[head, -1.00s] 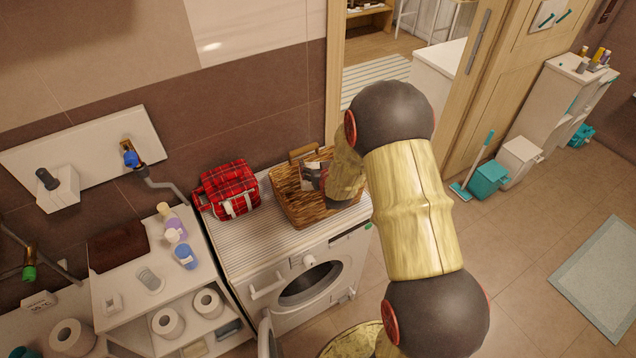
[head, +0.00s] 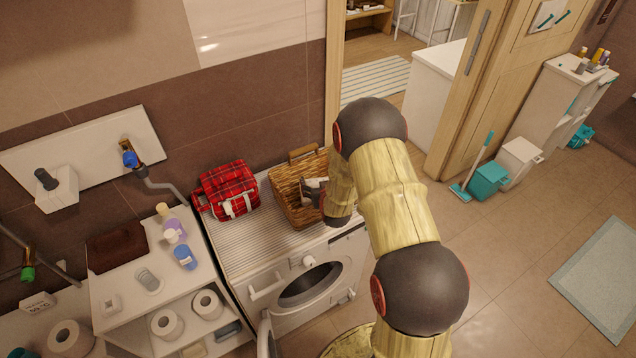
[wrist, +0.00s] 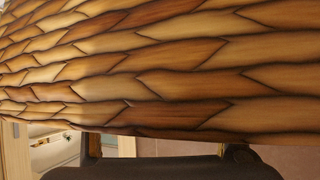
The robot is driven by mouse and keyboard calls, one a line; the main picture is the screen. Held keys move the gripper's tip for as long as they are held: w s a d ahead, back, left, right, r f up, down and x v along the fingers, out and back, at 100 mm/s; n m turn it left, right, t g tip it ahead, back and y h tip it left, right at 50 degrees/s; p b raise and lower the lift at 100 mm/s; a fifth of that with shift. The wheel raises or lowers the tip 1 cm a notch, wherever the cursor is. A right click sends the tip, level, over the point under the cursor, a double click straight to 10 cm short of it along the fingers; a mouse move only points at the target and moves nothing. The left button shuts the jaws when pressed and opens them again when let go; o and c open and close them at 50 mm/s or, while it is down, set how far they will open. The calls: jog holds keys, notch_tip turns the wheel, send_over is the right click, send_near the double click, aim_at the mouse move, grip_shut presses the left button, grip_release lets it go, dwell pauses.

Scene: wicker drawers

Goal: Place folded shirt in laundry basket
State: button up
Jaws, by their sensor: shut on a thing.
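The wicker laundry basket (head: 287,184) stands on top of the washing machine, with its wooden handle at the back. The red plaid bundle (head: 229,187), which looks like the folded shirt, lies left of the basket, outside it. My gripper (head: 313,192) is at the basket's right part, partly hidden by my arm. In the wrist view, wicker weave (wrist: 150,70) fills most of the picture, very close, with a dark part of my gripper below it. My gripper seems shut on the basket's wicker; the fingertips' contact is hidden.
The washing machine (head: 245,245) has its round door open at the front. A white shelf (head: 130,275) at left holds bottles, a brown cloth and paper rolls. A brown tiled wall is behind. Open floor lies at right, with teal bins (head: 487,178) farther off.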

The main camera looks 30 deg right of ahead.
jog(key=shift+f+b, duration=0.35)
jog(key=shift+b, duration=0.05)
jog(key=shift+s+f+b, duration=0.1)
jog(key=shift+f+b, duration=0.15)
jog(key=shift+b, duration=0.05)
